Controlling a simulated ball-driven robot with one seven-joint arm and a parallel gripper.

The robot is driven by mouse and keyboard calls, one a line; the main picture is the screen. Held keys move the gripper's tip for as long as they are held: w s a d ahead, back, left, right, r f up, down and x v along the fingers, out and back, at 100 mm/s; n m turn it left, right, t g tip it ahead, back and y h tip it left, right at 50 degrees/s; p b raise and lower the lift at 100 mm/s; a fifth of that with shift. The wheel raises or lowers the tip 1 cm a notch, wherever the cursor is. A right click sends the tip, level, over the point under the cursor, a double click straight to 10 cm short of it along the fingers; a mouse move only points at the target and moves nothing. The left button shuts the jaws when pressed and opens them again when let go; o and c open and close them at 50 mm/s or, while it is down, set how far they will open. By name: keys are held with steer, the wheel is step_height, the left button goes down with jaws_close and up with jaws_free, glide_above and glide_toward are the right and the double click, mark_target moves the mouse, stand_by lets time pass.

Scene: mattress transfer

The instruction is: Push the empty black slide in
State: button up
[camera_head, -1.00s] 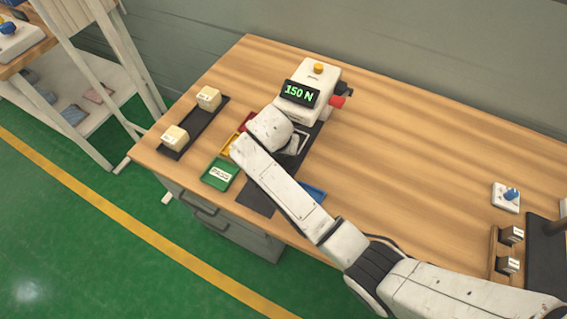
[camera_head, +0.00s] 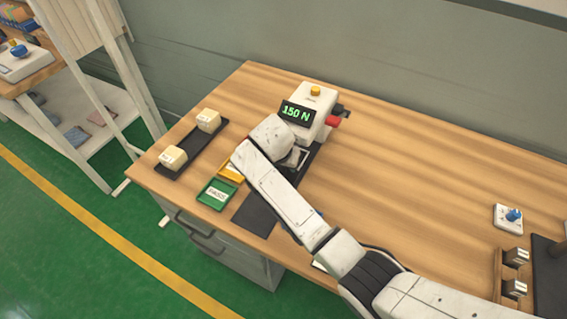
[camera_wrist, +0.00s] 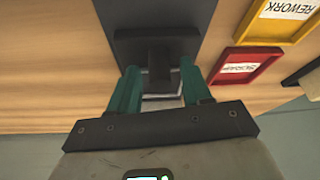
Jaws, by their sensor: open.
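A dark strip (camera_head: 254,212) lies on the table in front of the white press-like device (camera_head: 312,112), whose display reads 150 N. My arm covers part of the strip. In the wrist view, a dark flat surface (camera_wrist: 150,15) runs up the middle, with a black T-shaped piece (camera_wrist: 156,48) on it; its stem reaches down between my fingers. I cannot tell which part is the slide itself. My gripper (camera_wrist: 158,86) is open, its teal fingers on either side of the stem. Whether they touch it is unclear. The head view hides the fingers behind my arm.
Yellow (camera_head: 231,172) and green (camera_head: 216,194) trays lie left of my arm; a red tray (camera_wrist: 245,65) shows in the wrist view. A black tray (camera_head: 192,150) with two cream blocks stands further left. The table's middle right is clear.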

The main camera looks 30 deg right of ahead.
steer(key=v, duration=1)
steer(key=shift+r, duration=0.35)
steer(key=shift+s, duration=0.1)
